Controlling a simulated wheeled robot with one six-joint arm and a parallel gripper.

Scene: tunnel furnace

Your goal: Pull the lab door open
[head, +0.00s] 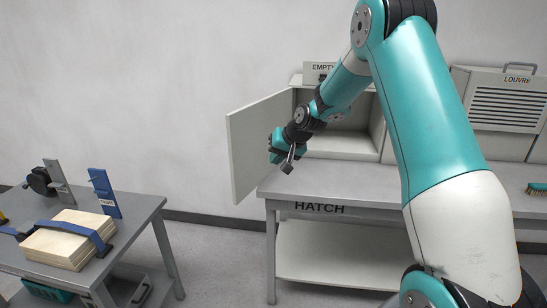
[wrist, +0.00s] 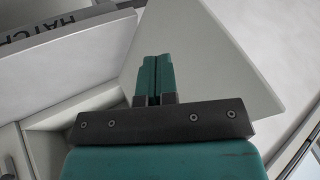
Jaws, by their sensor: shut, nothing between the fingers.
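The pale grey door (head: 258,145) of the small cabinet (head: 340,147) stands wide open, swung out to the left. The cabinet's inside shows partly behind my arm. My gripper (head: 274,150) is in front of the opening, beside the door's inner face. In the wrist view, its two teal fingers (wrist: 155,78) are shut together and empty, with the pale door panel (wrist: 205,60) behind them. I cannot tell whether they touch the door. No door handle shows clearly.
The cabinet stands on a grey bench (head: 350,185) marked HATCH. A louvred panel (head: 506,100) and a brush (head: 537,188) are at the right. A left table (head: 135,218) holds clamped wooden boards (head: 68,240). Floor between the tables is clear.

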